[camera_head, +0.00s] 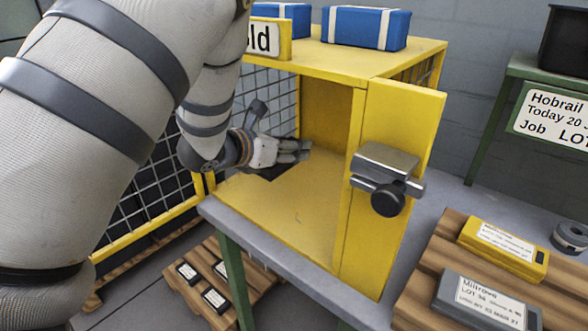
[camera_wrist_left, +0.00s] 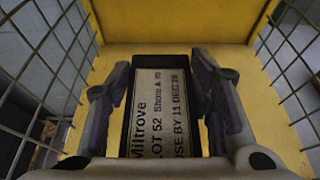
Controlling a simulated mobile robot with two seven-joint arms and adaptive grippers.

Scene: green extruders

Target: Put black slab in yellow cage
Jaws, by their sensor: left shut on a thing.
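The yellow cage (camera_head: 325,226) stands on a grey bench, its yellow door (camera_head: 392,170) swung open at the right. My left arm reaches in from the left and my left gripper (camera_head: 303,149) is inside the cage, low over its floor. In the left wrist view the left gripper (camera_wrist_left: 162,110) is shut on the black slab (camera_wrist_left: 131,98), which has a white label reading Miltrove, LOT 52. The slab is mostly hidden by my gripper in the head view. I cannot tell whether it touches the cage floor. My right gripper is not in view.
Mesh walls (camera_wrist_left: 288,60) flank the gripper on both sides. A pallet (camera_head: 445,250) at the lower right holds a yellow slab (camera_head: 503,248) and a grey slab (camera_head: 486,303). Blue boxes (camera_head: 366,27) sit on the cage roof. Black slabs (camera_head: 215,300) lie on a low pallet below.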

